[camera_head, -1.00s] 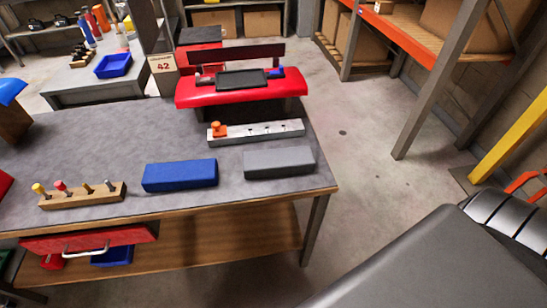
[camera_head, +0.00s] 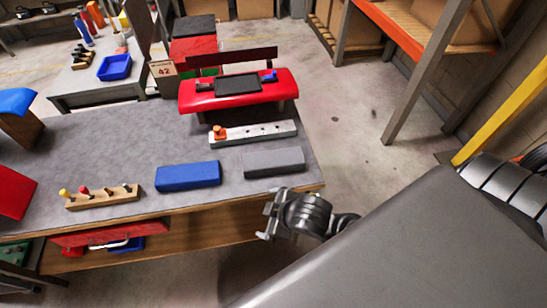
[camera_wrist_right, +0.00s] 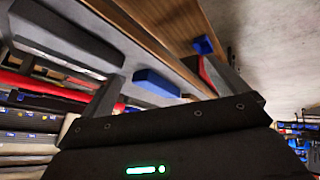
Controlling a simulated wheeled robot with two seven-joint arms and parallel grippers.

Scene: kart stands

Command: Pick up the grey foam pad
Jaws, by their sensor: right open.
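The grey foam pad (camera_head: 273,161) lies flat near the right front corner of the workbench (camera_head: 100,150). A blue pad (camera_head: 187,176) lies to its left, apart from it. My right gripper (camera_head: 270,215) is open and empty, in front of the bench's front edge and nearer to me than the grey pad, not touching it. In the right wrist view a dark grey block (camera_wrist_right: 70,35), which looks like the grey pad, is at upper left, with the blue pad (camera_wrist_right: 157,85) beyond it. My left gripper is not in view.
A white metal strip with an orange knob (camera_head: 255,133) lies behind the pads. A wooden block with pegs (camera_head: 102,197) is at the left. A red stand with a black tray (camera_head: 238,90) is at the back. Floor is clear right of the bench.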

